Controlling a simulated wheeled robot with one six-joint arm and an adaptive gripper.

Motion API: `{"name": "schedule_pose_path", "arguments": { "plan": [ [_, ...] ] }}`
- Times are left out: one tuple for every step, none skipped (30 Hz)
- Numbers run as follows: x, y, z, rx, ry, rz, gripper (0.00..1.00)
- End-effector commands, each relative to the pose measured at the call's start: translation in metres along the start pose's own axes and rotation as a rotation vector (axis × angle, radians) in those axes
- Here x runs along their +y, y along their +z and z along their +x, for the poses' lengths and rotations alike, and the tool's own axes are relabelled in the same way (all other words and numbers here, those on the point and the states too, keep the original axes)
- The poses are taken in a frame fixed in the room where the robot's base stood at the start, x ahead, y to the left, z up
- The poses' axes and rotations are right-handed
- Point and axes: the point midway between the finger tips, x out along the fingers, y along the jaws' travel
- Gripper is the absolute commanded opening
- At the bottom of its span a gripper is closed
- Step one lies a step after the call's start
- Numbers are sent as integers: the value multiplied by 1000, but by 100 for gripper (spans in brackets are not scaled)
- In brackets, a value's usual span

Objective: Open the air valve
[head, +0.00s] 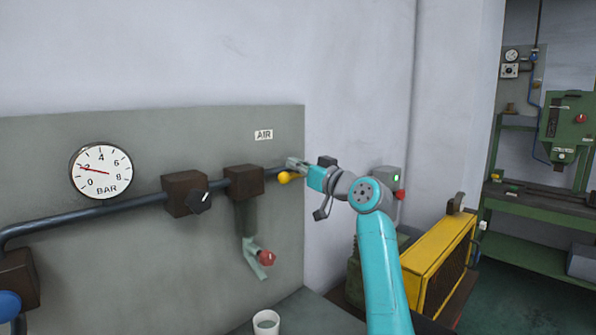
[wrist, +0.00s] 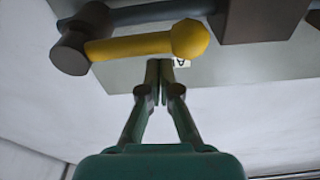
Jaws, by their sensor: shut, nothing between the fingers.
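The air valve has a yellow lever (wrist: 135,46) with a round ball end and a dark round pivot (wrist: 72,50). In the wrist view the lever lies roughly along the dark pipe. In the head view only its yellow ball end (head: 284,177) shows clearly, just right of a brown block; my gripper hides the rest. My gripper (head: 291,163) is shut and empty beside the lever. In the wrist view its fingertips (wrist: 160,63) meet close to the lever near the ball end; whether they touch it I cannot tell. The AIR label (head: 263,135) is above on the panel.
The grey panel carries a pressure gauge (head: 101,172) with its needle near 2, a black knob (head: 200,202), brown blocks (head: 244,181) and a red-handled tap (head: 266,257). A white cup (head: 266,322) stands below. A yellow machine part (head: 437,262) stands right of my arm.

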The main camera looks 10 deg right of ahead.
Motion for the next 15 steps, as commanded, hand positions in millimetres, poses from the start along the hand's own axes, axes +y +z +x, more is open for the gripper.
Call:
{"name": "schedule_pose_path", "arguments": {
  "plan": [
    [-4, -10, 3, 3, -1, -4, 0],
    [-5, -14, 4, 3, -1, -4, 0],
    [-8, -20, 6, 4, -2, -4, 0],
    [-10, -25, 7, 5, -2, -4, 0],
    [-9, -24, 3, 4, 1, -4, 0],
    [-7, -23, -6, 5, 2, -4, 0],
    [-7, -22, -12, 5, 2, -4, 0],
    [-7, -22, -17, 4, 2, -3, 0],
    [-8, -23, -24, 5, 2, -4, 0],
    [-7, -23, -29, 6, 2, -4, 0],
    [-7, -23, -34, 6, 2, -4, 0],
    [-7, -23, -42, 5, 2, -5, 0],
    [-7, -24, -47, 6, 3, -5, 0],
    [-7, -23, -53, 6, 3, -4, 0],
    [-7, -23, -60, 5, 2, -4, 0]
  ]
}}
